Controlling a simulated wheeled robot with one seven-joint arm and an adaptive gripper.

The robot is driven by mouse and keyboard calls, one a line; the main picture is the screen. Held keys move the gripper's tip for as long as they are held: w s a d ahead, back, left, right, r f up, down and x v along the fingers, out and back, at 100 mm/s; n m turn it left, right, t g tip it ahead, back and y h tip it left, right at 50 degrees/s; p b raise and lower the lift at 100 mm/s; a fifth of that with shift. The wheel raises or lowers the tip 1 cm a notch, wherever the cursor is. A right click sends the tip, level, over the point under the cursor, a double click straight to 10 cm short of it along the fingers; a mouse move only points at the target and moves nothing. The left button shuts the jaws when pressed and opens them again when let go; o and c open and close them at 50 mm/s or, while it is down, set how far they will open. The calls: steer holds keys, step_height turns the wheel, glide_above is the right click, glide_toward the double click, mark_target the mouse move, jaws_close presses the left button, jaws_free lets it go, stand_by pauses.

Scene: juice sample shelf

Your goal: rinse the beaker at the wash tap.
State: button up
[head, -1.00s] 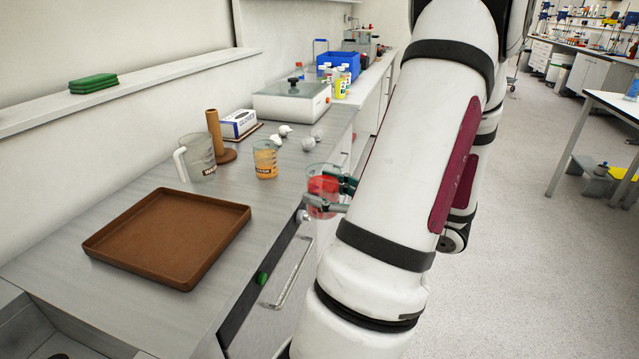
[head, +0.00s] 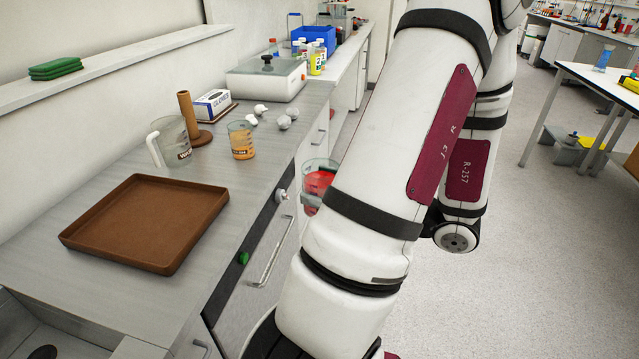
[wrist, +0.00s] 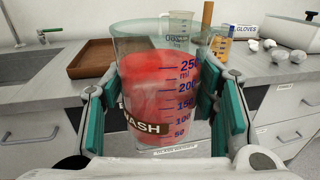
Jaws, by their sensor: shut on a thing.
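The beaker (wrist: 160,80) is clear glass with a blue scale up to 250 ml, a dark label reading "WASH" and red inside; whether this is liquid or residue I cannot tell. My gripper (wrist: 160,112) is shut on it, with green pads on both sides, and holds it upright. In the head view the beaker (head: 318,180) is in front of the counter's edge, partly behind my arm, which hides the fingers. The wash tap (wrist: 43,34) stands at the far left of the wrist view, over a sink (wrist: 35,50). In the head view only the sink's corner (head: 15,318) shows, lower left.
An empty brown tray (head: 150,222) lies on the counter between sink and glassware. Behind it stand a jug (head: 172,142), an orange-filled beaker (head: 241,141) and a wooden peg (head: 187,115). Drawer handles (head: 270,255) jut from the counter's front.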

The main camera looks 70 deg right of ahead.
mark_target(324, 168)
steer(key=shift+r+p, duration=1.95)
steer(key=shift+r, duration=0.65)
steer(key=shift+f, duration=0.1)
